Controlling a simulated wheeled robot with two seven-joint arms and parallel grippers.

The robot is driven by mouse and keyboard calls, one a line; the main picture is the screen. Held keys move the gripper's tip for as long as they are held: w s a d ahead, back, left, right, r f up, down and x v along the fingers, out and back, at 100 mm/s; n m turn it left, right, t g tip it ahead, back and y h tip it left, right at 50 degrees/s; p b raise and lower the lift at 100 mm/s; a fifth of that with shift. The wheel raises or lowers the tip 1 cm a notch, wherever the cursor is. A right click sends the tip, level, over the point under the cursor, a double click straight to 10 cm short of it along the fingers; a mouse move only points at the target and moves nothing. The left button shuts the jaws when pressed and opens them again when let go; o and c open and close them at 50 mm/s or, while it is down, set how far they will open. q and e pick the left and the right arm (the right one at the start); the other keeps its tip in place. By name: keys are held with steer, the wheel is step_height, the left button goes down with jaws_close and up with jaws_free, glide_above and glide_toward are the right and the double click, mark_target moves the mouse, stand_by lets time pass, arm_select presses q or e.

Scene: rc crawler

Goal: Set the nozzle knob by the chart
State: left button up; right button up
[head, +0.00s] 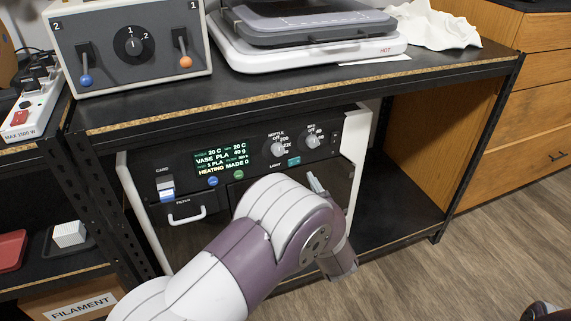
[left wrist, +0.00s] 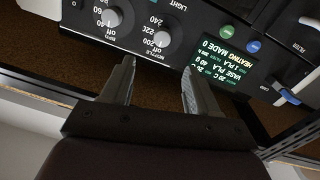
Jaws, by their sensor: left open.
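The nozzle knob (head: 278,149) is a grey dial on the black front panel of the printer (head: 355,150), with off, 200, 220 and 240 around it. I cannot tell its setting for sure. It also shows upside down in the left wrist view (left wrist: 160,39). My left gripper (head: 315,182) is in front of the printer, below the knobs, mostly hidden by my arm. In the left wrist view its fingers (left wrist: 160,66) are open and empty, apart from the nozzle knob, which lies beyond the gap. I cannot make out a chart.
The bed knob (head: 312,142) is right of the nozzle knob. The display (head: 220,158) reads VASE PLA, HEATING. A card slot (head: 166,184) and filter handle (head: 188,215) are at left. The shelf edge (head: 300,105) overhangs the panel; a switch box (head: 130,45) stands above.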

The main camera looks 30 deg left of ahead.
mark_target(279, 152)
arm_select(q)
steer(key=b+x, duration=0.1)
steer(key=x, duration=0.4)
steer(key=b+x, duration=0.2)
steer(key=x, duration=0.4)
steer(key=shift+s+a+f, duration=0.1)
steer(key=shift+s+a, duration=0.1)
steer(key=shift+a, duration=0.1)
steer(key=shift+w+a, duration=0.35)
steer(key=c, duration=1)
steer(key=shift+r, duration=0.2)
steer(key=shift+c, duration=0.2)
